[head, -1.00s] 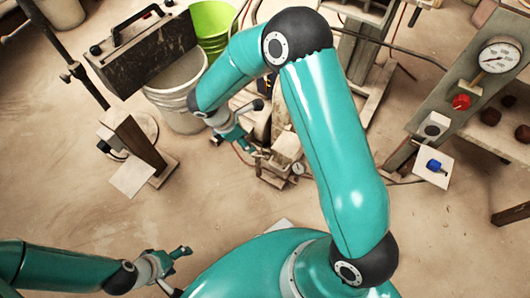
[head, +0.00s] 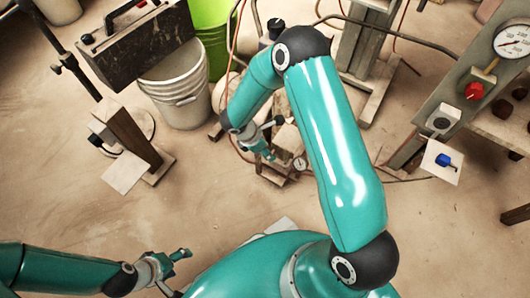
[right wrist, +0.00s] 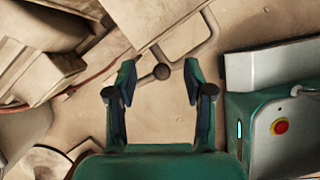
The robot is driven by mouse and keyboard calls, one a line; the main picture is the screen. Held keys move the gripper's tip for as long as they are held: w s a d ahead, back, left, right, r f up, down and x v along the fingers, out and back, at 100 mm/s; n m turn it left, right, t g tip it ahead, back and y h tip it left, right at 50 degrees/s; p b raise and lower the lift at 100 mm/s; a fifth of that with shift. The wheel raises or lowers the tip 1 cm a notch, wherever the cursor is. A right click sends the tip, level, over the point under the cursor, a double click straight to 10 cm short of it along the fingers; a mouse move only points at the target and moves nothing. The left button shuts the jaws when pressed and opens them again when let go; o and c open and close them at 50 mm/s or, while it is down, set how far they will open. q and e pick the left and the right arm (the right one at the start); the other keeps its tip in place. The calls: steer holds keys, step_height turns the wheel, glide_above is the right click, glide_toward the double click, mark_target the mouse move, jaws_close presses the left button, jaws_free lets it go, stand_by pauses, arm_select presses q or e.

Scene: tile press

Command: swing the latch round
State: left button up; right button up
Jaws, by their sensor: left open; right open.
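My right gripper (head: 274,139) reaches over the low wooden-and-metal press (head: 287,143) in the middle of the head view. In the right wrist view its two fingers (right wrist: 160,70) stand apart. The latch itself I cannot pick out for certain; my right gripper covers part of the press. My left gripper (head: 177,271) is open and empty at the lower left, over bare floor.
A white bucket (head: 180,103) and green bin (head: 213,40) stand beyond the press. A wooden post (head: 130,135) stands left. The floor between is clear.

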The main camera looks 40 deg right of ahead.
steer(key=shift+d+f, duration=0.15)
steer(key=shift+f, duration=0.2)
steer(key=shift+c, duration=0.3)
